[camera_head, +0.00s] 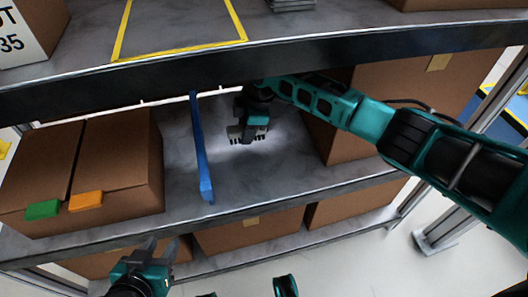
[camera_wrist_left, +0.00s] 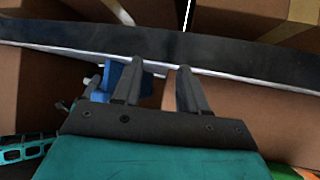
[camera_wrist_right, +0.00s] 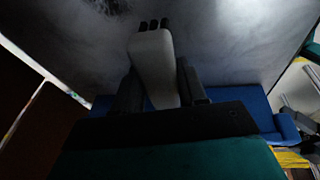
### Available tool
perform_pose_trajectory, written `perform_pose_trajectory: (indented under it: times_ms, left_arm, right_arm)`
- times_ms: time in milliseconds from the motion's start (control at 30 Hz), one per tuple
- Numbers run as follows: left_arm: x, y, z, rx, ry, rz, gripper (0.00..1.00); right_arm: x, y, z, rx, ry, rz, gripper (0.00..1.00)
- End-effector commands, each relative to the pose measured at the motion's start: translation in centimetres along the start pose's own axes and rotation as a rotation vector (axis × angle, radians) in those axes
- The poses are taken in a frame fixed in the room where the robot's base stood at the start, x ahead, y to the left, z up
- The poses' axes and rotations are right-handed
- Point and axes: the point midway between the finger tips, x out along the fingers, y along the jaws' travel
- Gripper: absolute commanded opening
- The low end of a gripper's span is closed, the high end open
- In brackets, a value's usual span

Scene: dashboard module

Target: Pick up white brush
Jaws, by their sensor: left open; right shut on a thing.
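The white brush (camera_wrist_right: 153,62) stands between the fingers of my right gripper (camera_wrist_right: 160,90) in the right wrist view. Its pale body points away from the palm and ends in dark tufts. My right gripper (camera_head: 249,132) is shut on it, over the middle shelf in the head view; the brush is hard to make out there. My left gripper (camera_head: 158,250) is open and empty, in front of the shelf's lower edge at the bottom left. It also shows in the left wrist view (camera_wrist_left: 156,78), with nothing between its fingers.
A blue divider (camera_head: 202,160) stands left of my right gripper. Brown boxes (camera_head: 120,155) with green and orange tabs fill the shelf's left; another box (camera_head: 335,135) stands right. The upper shelf edge (camera_head: 300,55) runs overhead. Bare middle-shelf surface (camera_head: 285,165) lies right of the divider.

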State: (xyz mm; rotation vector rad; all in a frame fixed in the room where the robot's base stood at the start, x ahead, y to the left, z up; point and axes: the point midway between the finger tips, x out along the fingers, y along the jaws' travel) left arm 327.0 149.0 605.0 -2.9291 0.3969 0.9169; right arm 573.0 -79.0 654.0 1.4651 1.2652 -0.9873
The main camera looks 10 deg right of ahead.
Motion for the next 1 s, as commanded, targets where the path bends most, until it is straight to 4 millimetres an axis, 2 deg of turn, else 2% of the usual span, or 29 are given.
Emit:
perform_pose_trajectory:
  times_ms: [33,67,300,400,633,1000]
  left_arm:
    - [1.1,0.2,0.6,0.002,0.008,0.009,0.43]
    - [1.3,0.4,0.3,0.000,0.017,0.015,0.43]
    - [2.7,1.4,1.2,-0.009,0.018,0.042,0.43]
    - [2.2,1.4,0.6,-0.009,0.015,0.043,0.43]
    - [2.2,1.4,0.6,-0.009,0.015,0.042,0.43]
    - [2.2,1.4,0.6,-0.009,0.015,0.042,0.43]
  right_arm:
    - [1.1,0.8,-0.4,0.001,0.001,0.003,0.10]
    - [1.3,1.1,-0.7,0.001,0.001,0.002,0.10]
    - [1.8,3.7,-2.4,0.000,0.002,0.001,0.10]
    - [1.2,4.4,-2.9,0.004,0.002,0.000,0.10]
    - [1.5,5.4,-3.5,0.004,0.002,0.001,0.10]
    - [1.8,5.8,-3.8,0.000,0.000,0.000,0.10]
